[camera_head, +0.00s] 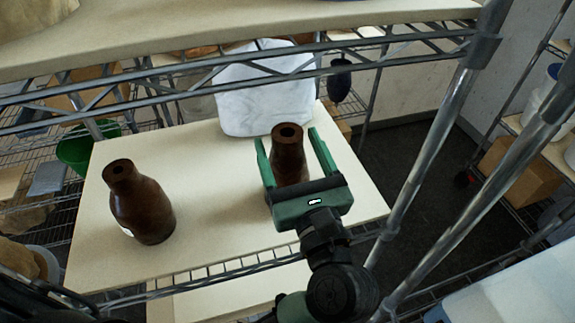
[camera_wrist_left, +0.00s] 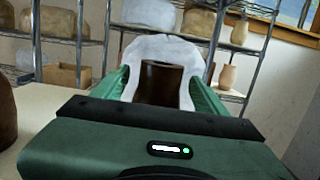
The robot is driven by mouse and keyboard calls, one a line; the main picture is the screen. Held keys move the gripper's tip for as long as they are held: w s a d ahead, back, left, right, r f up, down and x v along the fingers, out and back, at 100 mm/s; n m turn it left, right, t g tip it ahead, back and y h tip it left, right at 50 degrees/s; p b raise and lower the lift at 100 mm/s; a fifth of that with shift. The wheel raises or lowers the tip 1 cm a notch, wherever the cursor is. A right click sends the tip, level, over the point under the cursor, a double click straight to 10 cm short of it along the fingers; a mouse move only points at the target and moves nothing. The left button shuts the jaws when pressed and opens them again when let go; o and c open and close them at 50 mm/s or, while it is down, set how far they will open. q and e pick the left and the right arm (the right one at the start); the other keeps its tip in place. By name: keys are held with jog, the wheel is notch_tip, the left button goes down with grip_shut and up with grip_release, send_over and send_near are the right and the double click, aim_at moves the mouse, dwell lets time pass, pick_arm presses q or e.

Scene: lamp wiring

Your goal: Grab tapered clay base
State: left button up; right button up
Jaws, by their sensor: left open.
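A brown tapered clay base (camera_head: 289,160) with a hole in its top stands upright on the pale shelf board. My left gripper (camera_head: 287,137) is green and open, with one finger on each side of this base. In the left wrist view the same base (camera_wrist_left: 157,84) shows between the two fingers, with its lower part hidden behind the gripper body. Whether either finger touches it I cannot tell. A second brown tapered base (camera_head: 142,205) stands on the left part of the board, apart from the gripper. My right gripper is not in view.
A white wrapped block (camera_head: 265,90) stands behind the base at the board's back. A wire rack rail (camera_head: 200,70) and an upper shelf (camera_head: 220,30) run above. Slanting metal posts (camera_head: 445,130) stand right of my gripper. Between the two bases the board (camera_head: 215,190) is clear.

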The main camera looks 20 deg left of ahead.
aim_at(285, 134)
pick_arm(q)
jog(key=x, duration=0.1)
jog(key=p+x, duration=0.2)
jog(key=shift+w+a+r, duration=0.15)
jog(key=shift+w+r, duration=0.1)
jog(key=shift+r, duration=0.05)
jog(key=shift+w+a+f, duration=0.1)
jog(key=shift+w+a, duration=0.1)
jog(key=shift+d, duration=0.1)
jog(key=shift+c, duration=1)
grip_shut()
